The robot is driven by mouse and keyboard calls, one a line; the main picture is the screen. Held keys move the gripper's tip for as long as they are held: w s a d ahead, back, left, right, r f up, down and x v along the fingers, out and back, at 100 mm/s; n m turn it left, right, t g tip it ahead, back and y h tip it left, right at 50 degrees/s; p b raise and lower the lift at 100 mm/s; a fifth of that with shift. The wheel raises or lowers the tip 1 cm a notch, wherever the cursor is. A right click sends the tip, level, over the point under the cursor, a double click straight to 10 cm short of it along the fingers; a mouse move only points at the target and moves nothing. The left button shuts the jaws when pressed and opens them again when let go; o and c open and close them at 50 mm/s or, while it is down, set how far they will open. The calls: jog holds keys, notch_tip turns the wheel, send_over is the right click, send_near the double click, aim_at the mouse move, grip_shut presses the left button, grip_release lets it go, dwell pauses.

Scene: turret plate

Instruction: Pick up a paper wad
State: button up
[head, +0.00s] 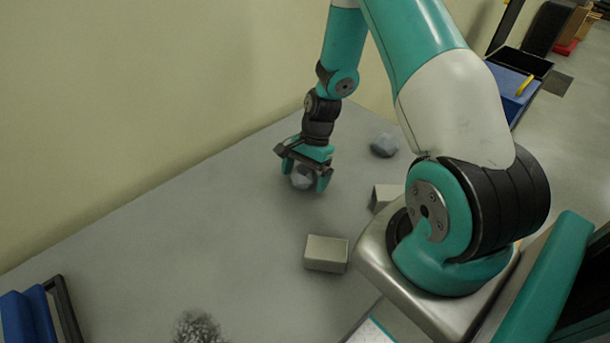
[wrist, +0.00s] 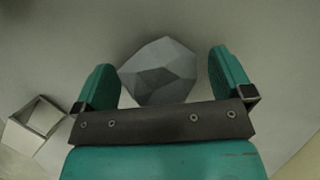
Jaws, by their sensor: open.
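A grey, faceted paper wad (head: 302,178) lies on the grey table under my gripper. In the wrist view the wad (wrist: 160,72) sits between the two teal fingers, its lower edge hidden behind the dark gripper bar. My gripper (head: 305,180) is open around the wad and points down; in the wrist view my gripper (wrist: 165,82) shows a gap at the right finger, and the left finger is close to the wad. I cannot tell whether that finger touches. A second grey wad (head: 384,145) lies farther right on the table.
A metal box-like block (head: 326,253) stands in front of my gripper. Another hollow block (head: 384,196) is beside my arm's base. A crumpled, shiny lump (head: 199,328) lies at the front edge of the picture. A blue bin (head: 30,315) is at bottom left. The table's left middle is clear.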

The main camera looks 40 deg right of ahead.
jog(key=c, duration=0.9)
jog(key=shift+r, duration=0.1)
jog(key=shift+c, duration=0.2)
